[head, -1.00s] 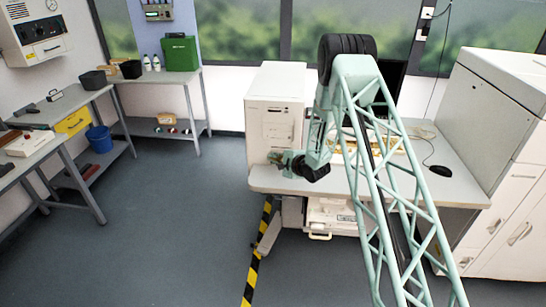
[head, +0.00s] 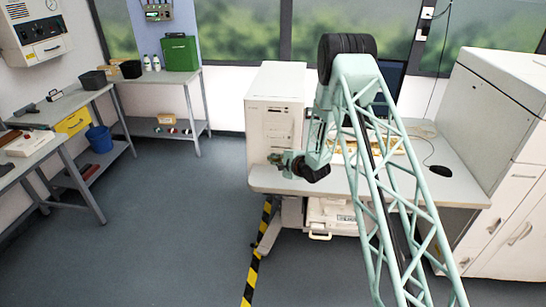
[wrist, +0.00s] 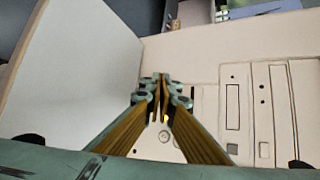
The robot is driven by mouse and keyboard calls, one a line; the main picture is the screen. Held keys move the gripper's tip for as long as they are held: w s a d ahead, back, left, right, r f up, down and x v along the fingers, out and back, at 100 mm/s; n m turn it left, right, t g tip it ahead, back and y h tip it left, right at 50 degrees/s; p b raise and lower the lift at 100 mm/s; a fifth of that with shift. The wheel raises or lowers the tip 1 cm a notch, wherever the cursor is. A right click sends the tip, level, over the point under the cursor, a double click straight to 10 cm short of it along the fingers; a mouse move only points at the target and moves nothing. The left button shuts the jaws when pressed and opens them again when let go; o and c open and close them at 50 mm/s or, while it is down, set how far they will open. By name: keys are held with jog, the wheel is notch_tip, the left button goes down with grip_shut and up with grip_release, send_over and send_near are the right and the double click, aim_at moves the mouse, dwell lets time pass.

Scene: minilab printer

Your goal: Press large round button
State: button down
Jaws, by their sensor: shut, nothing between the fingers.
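The cream computer tower (head: 272,125) stands upright at the left end of the desk. Its front panel (wrist: 210,115) fills the right of the wrist view, with drive slots, small holes and a small yellow light (wrist: 166,118) between my fingers. My gripper (wrist: 164,78) is shut and empty, its tips close to the panel; whether they touch it I cannot tell. In the head view my gripper (head: 284,159) is at the tower's lower front. The large round button is not clearly seen; my fingers may cover it.
The desk (head: 262,183) also bears a monitor (head: 390,85) with a dark bluish screen and a black mouse (head: 440,170). A large grey-white machine (head: 490,110) stands at the right. The floor left of the desk is clear.

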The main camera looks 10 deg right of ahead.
jog(key=shift+s+a, duration=0.1)
jog(key=shift+s, duration=0.25)
jog(key=shift+s+a, duration=0.1)
jog(key=shift+s, duration=0.05)
jog(key=shift+s+a, duration=0.25)
jog(key=shift+s, duration=0.5)
jog(key=shift+s+a, duration=0.25)
jog(key=shift+s, duration=0.5)
jog(key=shift+s+a, duration=0.25)
jog(key=shift+s, duration=0.5)
jog(key=shift+r, duration=0.15)
